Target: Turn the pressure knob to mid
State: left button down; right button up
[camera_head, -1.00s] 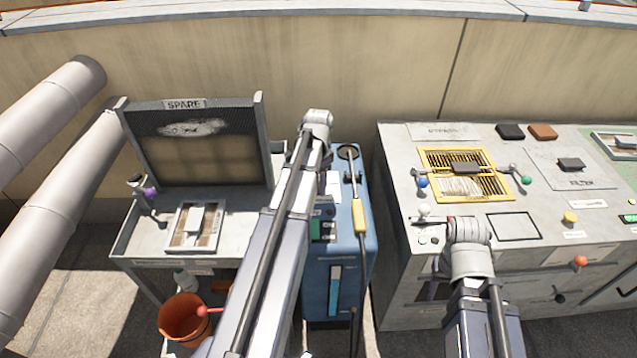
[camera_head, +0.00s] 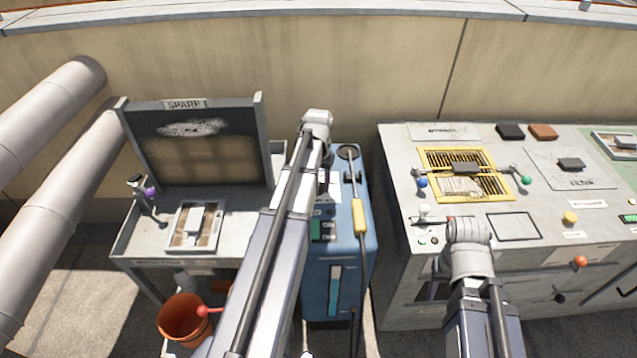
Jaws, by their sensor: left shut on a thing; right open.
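The blue machine (camera_head: 350,262) stands in the middle. Its front has a small dark control panel (camera_head: 323,228) with "ON" lettering and a dark round part above it, partly behind my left arm (camera_head: 268,235). I cannot tell for sure which part is the pressure knob, or its setting. My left arm reaches up from the bottom to a bend beside the machine's top.
The grey bench (camera_head: 400,205) at right carries a yellow grille (camera_head: 463,172) and coloured knobs. A cart (camera_head: 125,243) at left holds a "SPARE" panel (camera_head: 200,150). An orange bucket (camera_head: 183,318) is below. A hose with a yellow grip (camera_head: 360,216) hangs on the blue machine.

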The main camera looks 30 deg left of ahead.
pick_arm(q)
jog(key=shift+n, duration=0.5)
jog(key=shift+c, duration=1.5)
grip_release()
notch_tip(320, 180, up, 8)
jog(key=p, duration=0.8)
jog(key=shift+f, duration=0.1)
jog(key=s+d+r+m+p, duration=0.1)
jog(key=s+d, duration=0.4)
jog(key=d, duration=0.5)
jog(key=s+d+r+m+p, duration=0.2)
jog(key=s+d, duration=0.4)
jog(key=d, duration=0.4)
jog(key=s+d+r+m+y+p, duration=0.1)
jog(key=s+d+m, duration=0.3)
jog(key=d, duration=0.6)
jog(key=shift+s+d+r+p, duration=0.25)
jog(key=shift+s+r+p, duration=0.45)
jog(key=shift+s+r, duration=0.15)
